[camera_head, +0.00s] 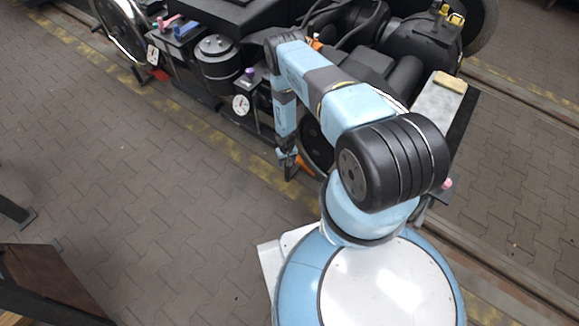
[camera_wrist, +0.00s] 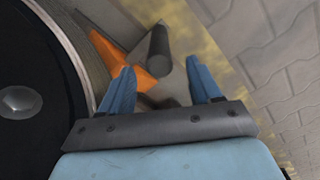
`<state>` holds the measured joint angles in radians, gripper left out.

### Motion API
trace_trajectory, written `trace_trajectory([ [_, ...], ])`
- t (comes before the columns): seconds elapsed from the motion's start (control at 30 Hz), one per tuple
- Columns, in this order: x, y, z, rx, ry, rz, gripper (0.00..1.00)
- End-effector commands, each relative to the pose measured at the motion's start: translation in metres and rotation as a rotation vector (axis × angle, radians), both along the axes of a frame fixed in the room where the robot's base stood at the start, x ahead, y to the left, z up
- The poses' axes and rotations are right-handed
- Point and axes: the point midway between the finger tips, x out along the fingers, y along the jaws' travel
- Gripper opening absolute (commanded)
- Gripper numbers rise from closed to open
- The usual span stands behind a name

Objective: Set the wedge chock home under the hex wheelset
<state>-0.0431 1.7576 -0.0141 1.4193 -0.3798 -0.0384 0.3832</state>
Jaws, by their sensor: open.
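An orange wedge chock (camera_wrist: 128,60) lies low beside a large dark wheel (camera_wrist: 40,100) in the wrist view. A dark grey cylinder (camera_wrist: 160,45) stands at the chock's right end, and it looks like a handle. My gripper (camera_wrist: 161,64) is open, with its two blue fingers to either side of the cylinder's lower end and not visibly closed on it. In the head view my gripper (camera_head: 290,165) points down, and a bit of the orange chock (camera_head: 304,166) shows beside it, near the wheel (camera_head: 316,145). My arm hides part of that wheel; I cannot make out a hex mark.
A red chock (camera_head: 157,74) lies by the far left wheel (camera_head: 122,28). A yellow floor stripe (camera_head: 220,135) runs alongside.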

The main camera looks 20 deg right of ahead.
Motion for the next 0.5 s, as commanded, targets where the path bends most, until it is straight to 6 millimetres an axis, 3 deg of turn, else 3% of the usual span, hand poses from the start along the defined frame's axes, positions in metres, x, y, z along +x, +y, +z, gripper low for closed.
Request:
trace_trajectory([
  [0.2, -0.001, 0.000, -0.032, 0.000, 0.002, -0.001, 0.63],
  [0.5, -0.001, -0.001, -0.058, 0.000, 0.001, -0.002, 0.63],
])
